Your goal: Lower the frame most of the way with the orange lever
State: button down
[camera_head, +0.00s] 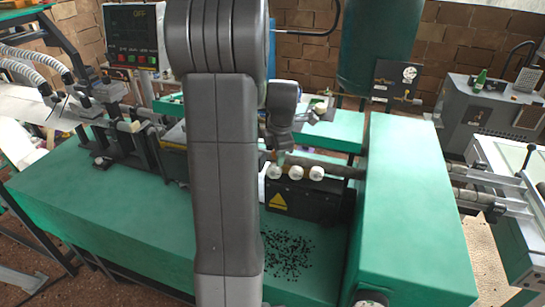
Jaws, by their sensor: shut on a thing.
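My gripper (279,157) reaches down from behind my grey arm to the middle of the green machine. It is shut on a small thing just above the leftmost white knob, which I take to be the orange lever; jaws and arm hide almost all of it. Below is a dark frame or block (318,205) with a yellow triangle sign and several white round knobs (296,172) along its top. How high the frame stands is hard to tell, as my arm covers its left side.
The green machine bed (110,205) spreads to the left, and a large green housing (415,220) stands close on the right. A control panel (133,35) stands at the back left. Black bits (287,254) lie on the bed in front of the block.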

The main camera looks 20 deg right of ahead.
jog(key=shift+w+d+n, duration=0.55)
jog(key=shift+n, duration=0.45)
jog(key=c, duration=1.1)
grip_release()
jog(key=shift+r, duration=0.1)
notch_tip(320, 180, up, 13)
jog(key=s+b, duration=0.1)
jog(key=s, duration=0.1)
jog(key=shift+s+d+r+b, duration=0.2)
jog(key=shift+s+b, duration=0.1)
jog(key=shift+b, duration=0.1)
